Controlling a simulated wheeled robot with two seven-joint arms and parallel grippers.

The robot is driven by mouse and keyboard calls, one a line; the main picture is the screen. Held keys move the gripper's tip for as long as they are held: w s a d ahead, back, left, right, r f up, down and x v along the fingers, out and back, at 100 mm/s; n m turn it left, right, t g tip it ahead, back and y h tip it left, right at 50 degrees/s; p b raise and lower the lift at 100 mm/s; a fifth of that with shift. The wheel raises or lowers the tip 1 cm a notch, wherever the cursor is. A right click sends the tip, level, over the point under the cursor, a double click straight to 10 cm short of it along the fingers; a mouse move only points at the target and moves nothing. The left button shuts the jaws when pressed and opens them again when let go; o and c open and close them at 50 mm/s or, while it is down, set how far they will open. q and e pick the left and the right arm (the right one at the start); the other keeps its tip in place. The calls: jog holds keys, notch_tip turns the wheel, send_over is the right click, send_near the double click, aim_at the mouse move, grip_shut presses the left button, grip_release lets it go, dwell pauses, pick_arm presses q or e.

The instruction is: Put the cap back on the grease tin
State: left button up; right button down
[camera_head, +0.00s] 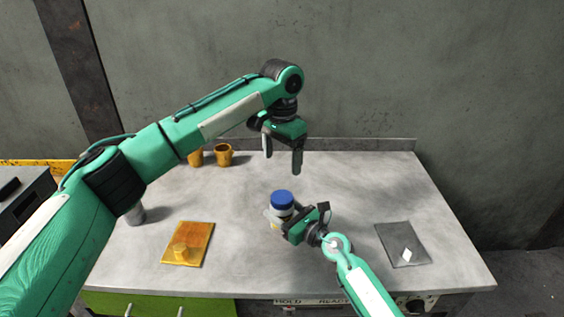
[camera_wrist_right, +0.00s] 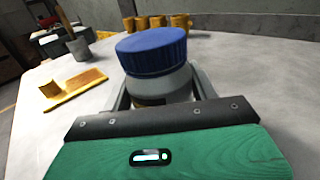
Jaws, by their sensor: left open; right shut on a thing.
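The grease tin (camera_head: 277,213) is a pale, round container standing near the middle of the table; it also shows in the right wrist view (camera_wrist_right: 165,86). The blue ribbed cap (camera_head: 282,197) sits on top of the tin and covers its mouth; it fills the upper middle of the right wrist view (camera_wrist_right: 152,52). I cannot tell how tightly it is seated. My right gripper (camera_head: 284,212) is shut around the tin's body, below the cap. My left gripper (camera_head: 283,160) is open and empty, pointing down above and behind the cap, apart from it.
An orange mat (camera_head: 201,233) with a yellow block (camera_head: 181,252) lies at the left. A dark grey mat (camera_head: 396,232) with a white mark lies at the right. Orange cups (camera_head: 223,155) stand at the back left. The table's back right is clear.

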jog(key=shift+c, duration=1.6)
grip_release()
jog(key=v, duration=1.2)
jog(key=shift+d+f+b, duration=0.1)
jog(key=shift+d+b, duration=0.05)
jog(key=shift+b, duration=0.15)
jog(key=shift+v, duration=0.8)
